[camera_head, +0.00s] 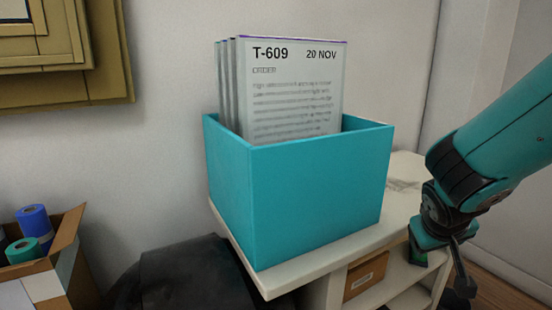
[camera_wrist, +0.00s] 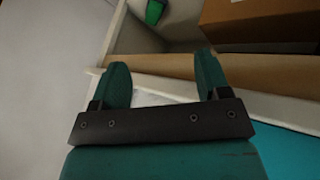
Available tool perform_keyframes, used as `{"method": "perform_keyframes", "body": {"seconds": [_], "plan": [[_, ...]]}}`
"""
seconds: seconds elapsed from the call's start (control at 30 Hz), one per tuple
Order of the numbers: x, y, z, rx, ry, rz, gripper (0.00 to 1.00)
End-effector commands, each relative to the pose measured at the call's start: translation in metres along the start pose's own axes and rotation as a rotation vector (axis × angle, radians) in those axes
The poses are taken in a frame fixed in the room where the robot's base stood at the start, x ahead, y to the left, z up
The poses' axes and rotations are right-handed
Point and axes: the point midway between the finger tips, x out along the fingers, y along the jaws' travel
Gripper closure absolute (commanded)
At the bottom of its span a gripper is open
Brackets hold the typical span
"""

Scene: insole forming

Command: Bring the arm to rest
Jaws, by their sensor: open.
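My arm, teal with black joints, comes in from the right side of the head view. My gripper shows in the wrist view (camera_wrist: 163,78), with its two teal fingers apart and nothing between them. Beyond the fingers are the pale edge and brown surface of a shelf unit. In the head view the gripper's fingertips cannot be made out clearly; the wrist hangs beside the right end of the white shelf unit (camera_head: 290,283).
A teal box (camera_head: 315,195) holding several upright order cards (camera_head: 292,95) stands on the shelf unit. A cardboard box (camera_head: 365,276) sits on a shelf below. A carton (camera_head: 68,245) with blue and green rolls is at left. A dark rounded object (camera_head: 190,280) is at the bottom.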

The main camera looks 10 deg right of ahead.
Motion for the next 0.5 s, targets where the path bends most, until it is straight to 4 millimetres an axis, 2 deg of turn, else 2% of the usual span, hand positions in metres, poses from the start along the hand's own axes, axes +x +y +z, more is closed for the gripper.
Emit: {"method": "perform_keyframes", "body": {"seconds": [0.03,0.1,0.23,0.3,0.4,0.47,0.5], "plan": [[-0.027,-0.020,0.005,-0.024,-0.036,-0.101,0.30],[-0.059,-0.052,0.021,-0.081,-0.102,-0.255,0.30],[-0.122,-0.100,0.049,-0.229,-0.181,-0.529,0.30],[-0.155,-0.118,0.064,-0.323,-0.204,-0.656,0.30],[-0.201,-0.132,0.087,-0.467,-0.223,-0.811,0.30],[-0.228,-0.137,0.102,-0.562,-0.228,-0.892,0.30],[-0.246,-0.135,0.103,-0.599,-0.232,-0.921,0.30]]}}
